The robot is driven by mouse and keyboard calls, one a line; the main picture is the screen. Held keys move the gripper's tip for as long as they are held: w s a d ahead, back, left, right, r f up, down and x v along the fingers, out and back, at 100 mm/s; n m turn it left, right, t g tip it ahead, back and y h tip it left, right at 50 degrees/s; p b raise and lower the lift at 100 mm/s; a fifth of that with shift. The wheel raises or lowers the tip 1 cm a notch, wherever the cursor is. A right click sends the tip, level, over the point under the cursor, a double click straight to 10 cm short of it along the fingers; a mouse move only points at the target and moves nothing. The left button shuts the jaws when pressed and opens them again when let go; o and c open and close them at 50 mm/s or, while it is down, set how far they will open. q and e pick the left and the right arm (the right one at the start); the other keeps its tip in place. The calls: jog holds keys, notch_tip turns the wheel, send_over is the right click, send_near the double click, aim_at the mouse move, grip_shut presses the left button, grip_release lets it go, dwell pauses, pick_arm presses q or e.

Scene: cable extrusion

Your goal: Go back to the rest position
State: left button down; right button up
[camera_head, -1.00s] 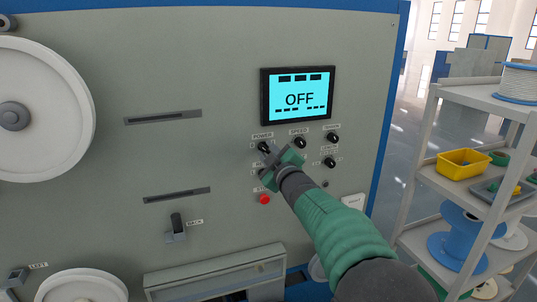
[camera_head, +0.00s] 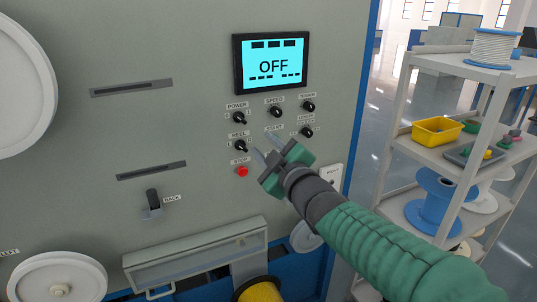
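My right gripper (camera_head: 266,148) is in front of the machine's control panel. Its two fingers are apart and nothing shows between them. It appears in front of the START label, to the right of the REEL knob (camera_head: 240,146) and the red STOP button (camera_head: 242,171). The POWER knob (camera_head: 239,118) is up and left of the fingertips, clear of them. The screen (camera_head: 270,64) reads OFF. My green-sleeved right arm comes in from the lower right. My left gripper is not in view.
A grey shelf rack (camera_head: 398,112) stands at the right with a yellow bin (camera_head: 437,131), a blue spool (camera_head: 434,203) and a white cable spool (camera_head: 495,47). White reels (camera_head: 58,280) and a BACK lever (camera_head: 152,203) are on the machine's left. A yellow cylinder (camera_head: 259,290) shows below.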

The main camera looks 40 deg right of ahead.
jog(key=shift+v, duration=0.8)
